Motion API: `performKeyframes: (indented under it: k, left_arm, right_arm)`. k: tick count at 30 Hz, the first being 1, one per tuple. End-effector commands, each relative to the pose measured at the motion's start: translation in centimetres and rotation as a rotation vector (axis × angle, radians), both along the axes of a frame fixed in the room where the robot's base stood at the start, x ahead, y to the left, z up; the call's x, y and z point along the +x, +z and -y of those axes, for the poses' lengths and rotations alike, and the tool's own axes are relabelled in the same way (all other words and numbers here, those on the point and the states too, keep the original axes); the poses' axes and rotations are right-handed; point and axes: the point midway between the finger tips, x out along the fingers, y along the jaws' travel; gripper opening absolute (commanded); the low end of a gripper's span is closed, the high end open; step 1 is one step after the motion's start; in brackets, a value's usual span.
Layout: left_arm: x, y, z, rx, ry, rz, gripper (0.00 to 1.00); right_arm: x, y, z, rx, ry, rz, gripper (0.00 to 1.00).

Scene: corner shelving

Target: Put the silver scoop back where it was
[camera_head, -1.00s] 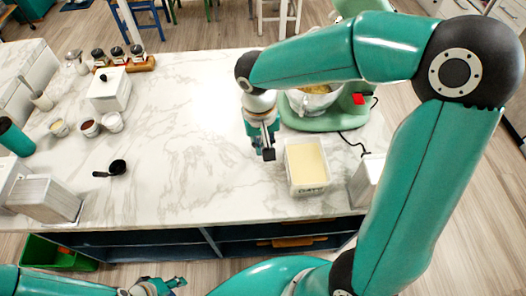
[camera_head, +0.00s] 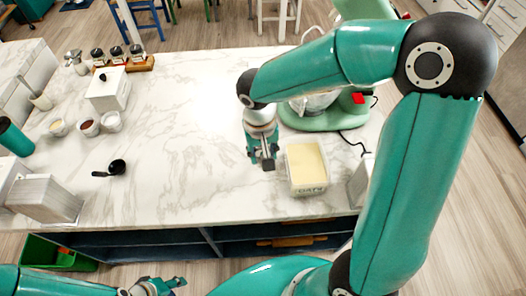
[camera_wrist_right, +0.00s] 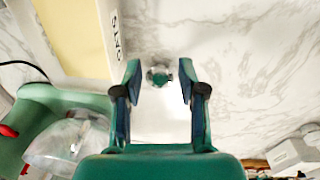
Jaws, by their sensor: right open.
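A small round shiny silver thing, likely the silver scoop (camera_wrist_right: 160,76), lies on the marble counter in the right wrist view. My right gripper (camera_wrist_right: 158,82) is open, its fingers on either side of it with gaps. In the head view, my right gripper (camera_head: 263,160) points down just left of the cream-filled oats container (camera_head: 308,190) and hides the silver thing. A black scoop (camera_head: 117,167) lies on the left of the counter. My left gripper (camera_head: 166,286) is open and empty at the bottom edge, in front of the counter.
A green stand mixer (camera_head: 315,120) with its cable stands behind the container. A white canister (camera_head: 108,92), small bowls (camera_head: 89,127) and jars stand at the left. Grey bins (camera_head: 45,198) stand at the front left. The middle of the counter (camera_head: 190,135) is clear.

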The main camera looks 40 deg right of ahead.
Motion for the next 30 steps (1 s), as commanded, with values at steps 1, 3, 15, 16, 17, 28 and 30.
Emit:
performKeyframes:
  k: [1,3,15,16,17,28,30]
  left_arm:
    - [0.0,0.0,0.0,0.000,0.000,0.000,0.40]
    - [0.0,0.1,0.0,0.000,0.000,0.000,0.40]
    - [0.0,0.3,0.0,0.000,0.000,0.000,0.40]
    - [0.0,0.3,0.0,0.000,0.000,0.000,0.40]
    - [0.0,0.3,0.0,0.000,0.000,0.000,0.40]
    - [0.0,0.4,0.0,0.000,0.000,0.000,0.40]
    - [0.0,0.4,0.0,0.000,0.000,0.000,0.40]
  right_arm:
    - [0.0,0.0,0.0,0.000,0.000,0.000,0.41]
    - [0.0,0.1,0.0,0.000,0.000,0.000,0.41]
    - [0.2,5.2,-0.4,0.000,0.000,0.008,0.41]
    - [0.2,5.8,-0.4,0.000,0.000,0.008,0.41]
    - [0.1,6.5,-0.5,0.001,0.000,0.007,0.41]
    - [0.1,11.8,-0.8,-0.001,0.001,0.002,0.41]
    - [0.1,12.1,-0.8,-0.001,0.001,0.002,0.41]
